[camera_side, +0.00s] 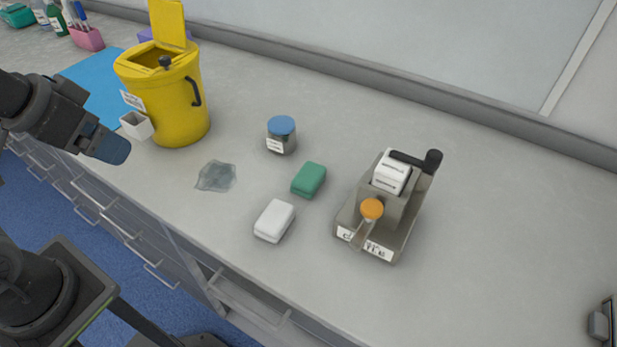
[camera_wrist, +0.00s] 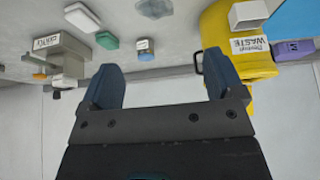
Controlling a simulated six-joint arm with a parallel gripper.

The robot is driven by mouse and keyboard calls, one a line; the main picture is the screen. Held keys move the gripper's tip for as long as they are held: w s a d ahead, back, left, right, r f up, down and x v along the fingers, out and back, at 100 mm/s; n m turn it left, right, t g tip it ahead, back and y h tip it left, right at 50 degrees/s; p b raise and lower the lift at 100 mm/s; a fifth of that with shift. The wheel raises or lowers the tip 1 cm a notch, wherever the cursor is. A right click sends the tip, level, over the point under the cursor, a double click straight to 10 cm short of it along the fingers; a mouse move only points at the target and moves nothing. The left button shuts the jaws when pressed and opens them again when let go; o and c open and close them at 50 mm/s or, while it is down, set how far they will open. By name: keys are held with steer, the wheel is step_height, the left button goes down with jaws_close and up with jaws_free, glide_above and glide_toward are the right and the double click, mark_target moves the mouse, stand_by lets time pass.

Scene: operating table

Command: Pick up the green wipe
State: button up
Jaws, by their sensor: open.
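The green wipe (camera_side: 309,180) is a small folded pad lying flat on the grey worktop, just up and right of a white pad (camera_side: 274,221). In the wrist view the green wipe (camera_wrist: 107,40) shows at the upper left, beyond the fingertips. My gripper (camera_side: 113,146) is at the far left in the side view, near the yellow bin and well away from the wipe. In the wrist view my gripper (camera_wrist: 164,72) has its two blue fingers spread apart with nothing between them.
A yellow waste bin (camera_side: 184,105) with its lid up stands at the left. A blue-lidded jar (camera_side: 281,135) stands behind the wipe, and a grey labelled device (camera_side: 398,222) with a black handle is to its right. A clear puddle-like patch (camera_side: 216,176) lies to the left.

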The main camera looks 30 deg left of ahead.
steer(key=shift+o, duration=1)
